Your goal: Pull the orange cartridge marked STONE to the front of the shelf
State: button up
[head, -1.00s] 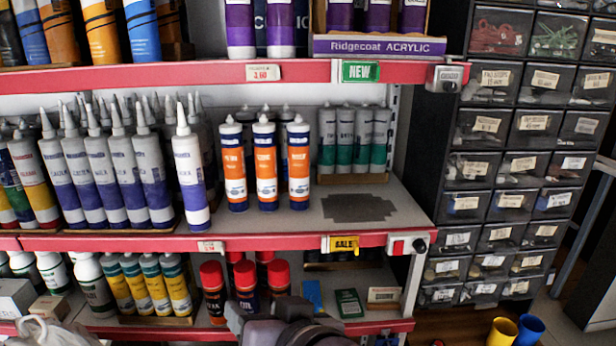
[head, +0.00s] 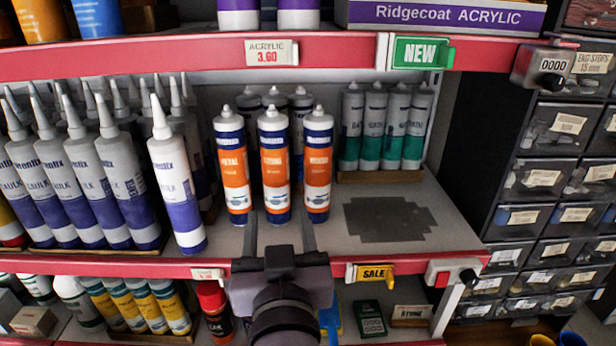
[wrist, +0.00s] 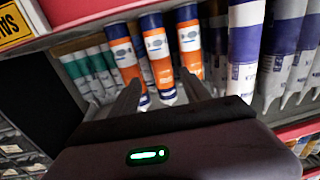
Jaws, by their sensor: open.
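Three orange, blue and white cartridges stand upright in a row on the middle shelf. The middle one, whose label seems to read STONE (head: 274,165), also shows in the wrist view (wrist: 157,50), which is upside down. The METAL cartridge (head: 234,170) is to its left, and the one seeming to read WOOD (head: 317,165) is to its right. My gripper (head: 280,228) is open and empty, low at the shelf front. Its fingers point inward, one on each side of the middle cartridge's line. In the wrist view my gripper (wrist: 162,92) hides little of the cartridges.
White-and-purple caulk tubes (head: 175,180) stand to the left. Teal-and-grey cartridges (head: 376,130) stand back right behind a dark patch (head: 388,220) on bare shelf. The red shelf edge (head: 190,268) carries a SALE tag (head: 371,273). Another shelf (head: 190,62) hangs above.

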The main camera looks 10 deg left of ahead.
aim_at(276, 167)
jog(key=p+x, duration=0.4)
jog(key=x, duration=1.2)
jog(key=shift+w+a, duration=0.15)
jog(key=shift+w, duration=0.2)
grip_shut()
